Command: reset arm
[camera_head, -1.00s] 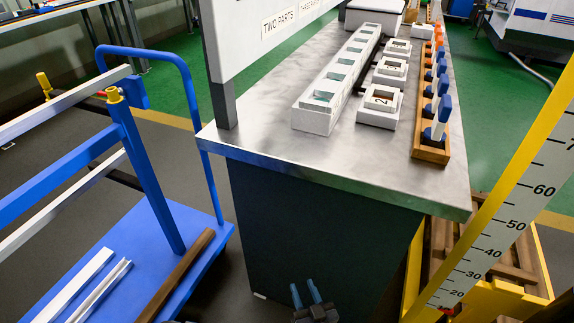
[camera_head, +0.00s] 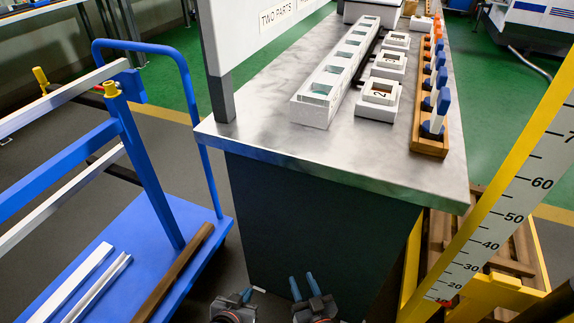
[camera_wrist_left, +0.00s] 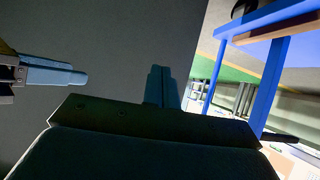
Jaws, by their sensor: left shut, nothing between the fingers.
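My left gripper (camera_head: 246,294) is low in front of the bench, at the bottom edge of the head view, and is shut and empty. Its blue fingers also show together in the left wrist view (camera_wrist_left: 161,86). My right gripper (camera_head: 305,287) is just right of it, with its two blue fingers spread apart and nothing between them. It also shows at the left of the left wrist view (camera_wrist_left: 50,74). The two grippers are apart, and both are below the bench top.
The metal-topped bench (camera_head: 300,158) stands ahead, bearing a long white slotted block (camera_head: 318,112), small numbered boxes (camera_head: 376,114) and a wooden rack (camera_head: 430,146) of tools. A blue cart (camera_head: 146,260) is left. A yellow-edged ruler (camera_head: 515,190) and yellow frame are right.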

